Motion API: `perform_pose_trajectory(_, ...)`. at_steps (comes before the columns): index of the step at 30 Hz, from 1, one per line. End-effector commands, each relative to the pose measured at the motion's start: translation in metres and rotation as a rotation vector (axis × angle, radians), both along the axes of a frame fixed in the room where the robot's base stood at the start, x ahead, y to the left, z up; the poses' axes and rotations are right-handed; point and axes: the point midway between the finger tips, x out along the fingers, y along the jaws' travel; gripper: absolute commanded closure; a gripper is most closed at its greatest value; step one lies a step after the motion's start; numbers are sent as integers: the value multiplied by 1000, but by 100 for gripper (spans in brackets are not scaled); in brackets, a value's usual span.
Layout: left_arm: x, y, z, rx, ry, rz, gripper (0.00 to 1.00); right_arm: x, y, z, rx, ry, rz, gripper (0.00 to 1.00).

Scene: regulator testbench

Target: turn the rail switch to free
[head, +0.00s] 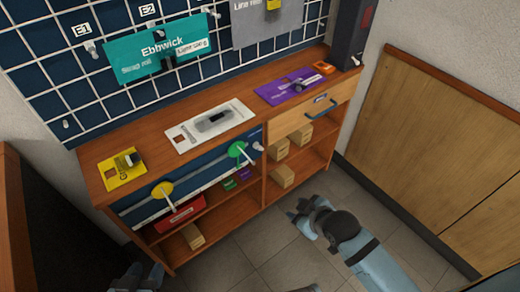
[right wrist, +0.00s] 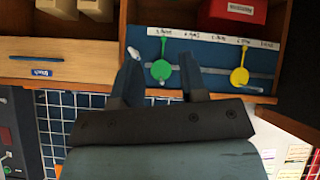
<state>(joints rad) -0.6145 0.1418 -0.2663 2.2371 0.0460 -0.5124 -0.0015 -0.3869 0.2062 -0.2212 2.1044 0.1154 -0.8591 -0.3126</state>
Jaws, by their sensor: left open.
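A blue front panel (head: 206,176) under the bench top carries a pale rail with a yellow round switch (head: 162,189) and a green round switch (head: 237,149). I cannot tell which is the rail switch. In the right wrist view, upside down, the green switch (right wrist: 161,70) shows between my fingers, its lever pointing at a white label strip (right wrist: 205,37); the yellow switch (right wrist: 239,76) is to the right. The label words are too small to read. My right gripper (head: 298,212) is open, empty and apart from the panel. My left gripper (head: 138,277) is open at the bottom edge.
A pale knob (head: 258,146) sticks out beside the green switch. A drawer with a blue handle (head: 321,112) is further right. Shelves below hold boxes (head: 283,176) and a red case (head: 180,215). Yellow, white and purple plates lie on the bench top (head: 150,142). The floor in front is clear.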

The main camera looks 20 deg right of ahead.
Motion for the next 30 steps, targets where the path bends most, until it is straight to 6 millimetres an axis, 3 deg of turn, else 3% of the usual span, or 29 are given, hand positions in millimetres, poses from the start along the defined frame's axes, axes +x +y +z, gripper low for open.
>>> perform_pose_trajectory(3, 0, 0, 0, 0, 0, 0, 57, 44, 7, -19, -29, -195, 98, 61)
perform_pose_trajectory(10, 0, 0, 0, 0, 0, 0, 57, 109, 0, -36, -117, -591, 208, 61)
perform_pose_trajectory(15, 0, 0, 0, 0, 0, 0, 57, 132, -14, -39, -180, -778, 223, 61)
perform_pose_trajectory(20, 0, 0, 0, 0, -1, 0, 57, 140, -19, -39, -206, -845, 222, 61)
perform_pose_trajectory(26, 0, -1, -2, -5, -6, -1, 57, 162, -12, -40, -206, -852, 221, 61)
perform_pose_trajectory(30, 1, -2, -3, -14, -14, -3, 57, 190, -1, -40, -205, -850, 221, 61)
